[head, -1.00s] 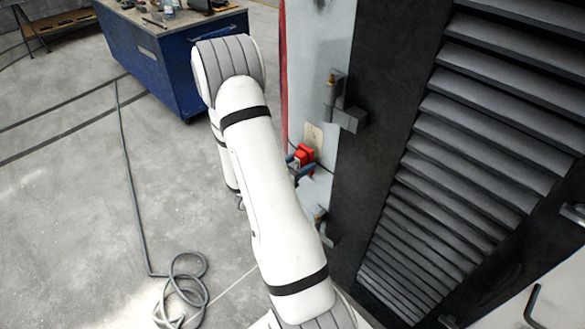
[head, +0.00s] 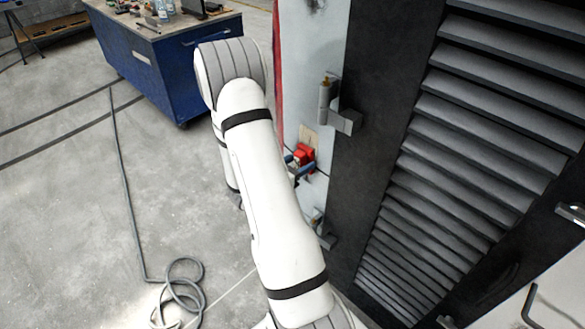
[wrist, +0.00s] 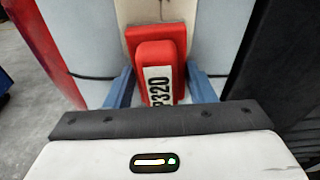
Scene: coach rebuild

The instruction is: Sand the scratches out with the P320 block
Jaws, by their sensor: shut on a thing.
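The red P320 block (wrist: 155,72) has a white label and sits between the blue fingers of my gripper (wrist: 161,88), which is shut on it. In the head view the block (head: 304,155) is held at the light grey body panel (head: 306,60), just below a beige patch (head: 308,136). The beige patch (wrist: 152,10) also shows behind the block in the wrist view. I cannot tell whether the block touches the panel. No scratches can be made out clearly; the block hides the surface behind it.
A grey hinge (head: 338,108) juts from the panel edge near my gripper, beside a dark louvred panel (head: 465,130). A blue workbench (head: 165,65) with tools and bottles stands at the back left. A grey hose (head: 124,185) lies coiled on the otherwise open floor.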

